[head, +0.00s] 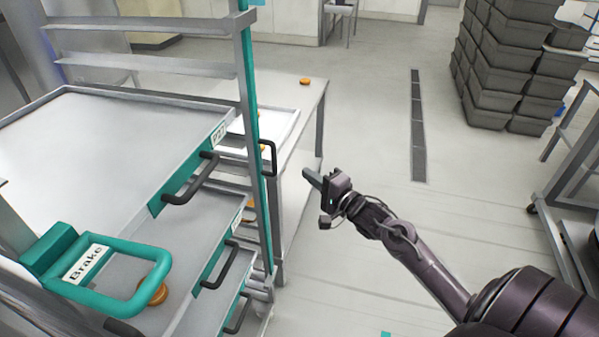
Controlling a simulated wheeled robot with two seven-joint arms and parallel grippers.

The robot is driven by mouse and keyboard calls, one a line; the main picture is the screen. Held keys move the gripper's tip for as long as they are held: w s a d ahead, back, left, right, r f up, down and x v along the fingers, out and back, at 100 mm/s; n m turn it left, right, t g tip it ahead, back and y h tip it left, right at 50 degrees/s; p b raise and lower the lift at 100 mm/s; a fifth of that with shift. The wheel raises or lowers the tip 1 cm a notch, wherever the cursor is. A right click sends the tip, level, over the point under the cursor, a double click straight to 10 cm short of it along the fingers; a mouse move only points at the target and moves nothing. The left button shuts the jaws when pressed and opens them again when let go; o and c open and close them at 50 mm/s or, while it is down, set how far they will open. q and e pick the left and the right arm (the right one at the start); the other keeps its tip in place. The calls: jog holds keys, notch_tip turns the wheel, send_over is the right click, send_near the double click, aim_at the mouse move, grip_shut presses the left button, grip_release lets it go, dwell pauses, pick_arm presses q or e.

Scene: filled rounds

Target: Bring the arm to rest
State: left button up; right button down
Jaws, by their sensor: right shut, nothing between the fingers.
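My right arm comes in from the lower right, and its gripper (313,178) is shut and empty. It hangs in the air over the floor, just right of the white table in this view. It appears apart from the table and from the trolley (247,110). My left gripper is not in view.
The trolley with teal edges, dark handles and a "Brake" lever (95,262) fills the left. An orange round (152,292) sits on its lower level; another (305,81) is on the white table (312,100). Dark stacked crates (505,70) stand at back right. The middle floor is clear.

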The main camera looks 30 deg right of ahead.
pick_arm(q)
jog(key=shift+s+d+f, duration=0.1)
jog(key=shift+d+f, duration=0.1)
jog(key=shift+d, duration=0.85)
pick_arm(e)
jog(key=shift+s+d+f, duration=0.1)
jog(key=shift+s+d, duration=0.35)
jog(key=shift+s, duration=0.2)
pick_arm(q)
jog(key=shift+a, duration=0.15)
